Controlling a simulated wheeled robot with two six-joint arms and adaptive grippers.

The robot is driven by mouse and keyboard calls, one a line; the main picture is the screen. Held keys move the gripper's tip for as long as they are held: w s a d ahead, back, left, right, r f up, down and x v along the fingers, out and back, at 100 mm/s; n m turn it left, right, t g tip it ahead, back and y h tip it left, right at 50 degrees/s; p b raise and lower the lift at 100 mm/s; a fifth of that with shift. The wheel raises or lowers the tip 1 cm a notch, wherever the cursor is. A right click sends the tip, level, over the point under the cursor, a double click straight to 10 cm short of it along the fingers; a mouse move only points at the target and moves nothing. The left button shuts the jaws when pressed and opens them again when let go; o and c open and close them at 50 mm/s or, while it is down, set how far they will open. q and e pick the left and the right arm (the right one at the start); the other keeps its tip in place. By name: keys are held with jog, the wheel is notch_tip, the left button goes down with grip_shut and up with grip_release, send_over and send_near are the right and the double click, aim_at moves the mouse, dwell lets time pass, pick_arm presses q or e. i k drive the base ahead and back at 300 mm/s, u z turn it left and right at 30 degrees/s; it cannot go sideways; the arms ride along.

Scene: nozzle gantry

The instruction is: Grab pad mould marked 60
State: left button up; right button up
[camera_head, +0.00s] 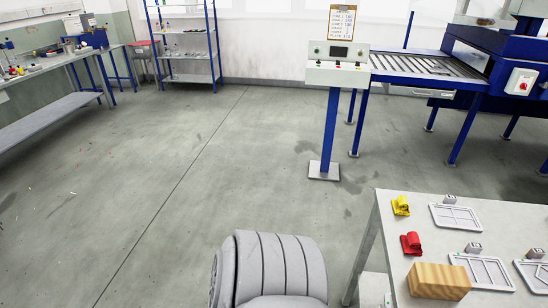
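Three flat light-grey framed plates, which look like the pad moulds, lie on the table at the lower right. One mould (455,217) is at the back, one mould (484,272) is nearer, and one mould (534,275) is cut off by the right edge. A small grey block with a dark-marked face stands by each: one block (450,198) at the back, one block (474,248) in the middle and one block (535,254) at the right. The marks are too small to read, so I cannot tell which is 60. Neither gripper is in view.
The table (382,228) also holds a yellow part (400,206), a red part (411,243) and a wooden block (438,281). A control stand (338,65) and roller conveyor (425,66) are behind. A bench (50,110) is left. Open floor fills the middle.

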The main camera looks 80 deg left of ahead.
aim_at(438, 69)
jog(key=u, duration=2.85)
jog(key=i, duration=3.7)
jog(key=z, duration=2.45)
jog(key=i, duration=0.35)
jog(key=u, duration=0.05)
